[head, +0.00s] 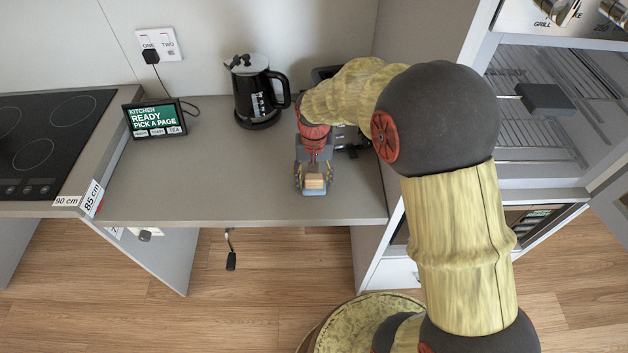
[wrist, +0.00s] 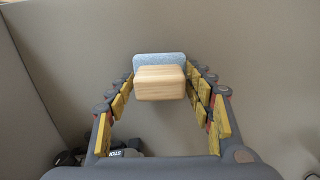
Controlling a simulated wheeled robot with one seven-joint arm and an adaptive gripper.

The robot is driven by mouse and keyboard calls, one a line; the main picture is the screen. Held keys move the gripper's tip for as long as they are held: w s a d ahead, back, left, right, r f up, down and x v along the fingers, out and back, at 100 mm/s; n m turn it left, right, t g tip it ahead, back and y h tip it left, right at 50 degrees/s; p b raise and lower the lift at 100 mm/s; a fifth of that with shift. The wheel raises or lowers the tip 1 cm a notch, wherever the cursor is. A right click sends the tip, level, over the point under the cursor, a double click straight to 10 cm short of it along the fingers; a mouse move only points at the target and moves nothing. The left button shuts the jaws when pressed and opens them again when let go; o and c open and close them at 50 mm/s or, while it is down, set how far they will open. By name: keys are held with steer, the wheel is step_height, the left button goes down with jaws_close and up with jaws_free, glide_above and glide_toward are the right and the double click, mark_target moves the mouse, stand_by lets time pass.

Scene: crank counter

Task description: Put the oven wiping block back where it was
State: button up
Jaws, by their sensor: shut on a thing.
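The oven wiping block (head: 314,182) is a pale wooden block on a light blue pad. In the wrist view the block (wrist: 160,82) sits between the far ends of the fingers, with the blue pad beyond it. My gripper (head: 314,178) is shut on the block, over the right front part of the grey counter (head: 215,190). Whether the pad touches the counter or is slightly above it, I cannot tell. The oven (head: 545,100), with wire racks inside, stands at the right.
A black kettle (head: 258,92) stands at the back of the counter. A small display (head: 155,118) is at the left, near the hob (head: 40,140). A dark item (head: 350,138) is partly hidden behind my arm. A crank (head: 230,250) hangs below the front edge. The counter's middle is clear.

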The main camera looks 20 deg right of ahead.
steer(key=o, duration=1)
steer(key=shift+o, duration=0.2)
steer(key=shift+r, duration=0.1)
step_height(320, 180, up, 12)
steer(key=p, duration=0.4)
step_height(320, 180, up, 7)
steer(key=t, duration=0.1)
glide_above(314, 176)
steer(key=s, duration=0.4)
steer(key=s+r+n+t, duration=0.1)
steer(key=s+r, duration=0.3)
steer(key=s, duration=0.5)
steer(key=s+r+n+t, duration=0.2)
steer(key=s+r+t, duration=0.1)
steer(key=s, duration=0.6)
steer(key=shift+r+n+t, duration=0.3)
steer(key=shift+r, duration=0.2)
steer(key=shift+s, duration=0.1)
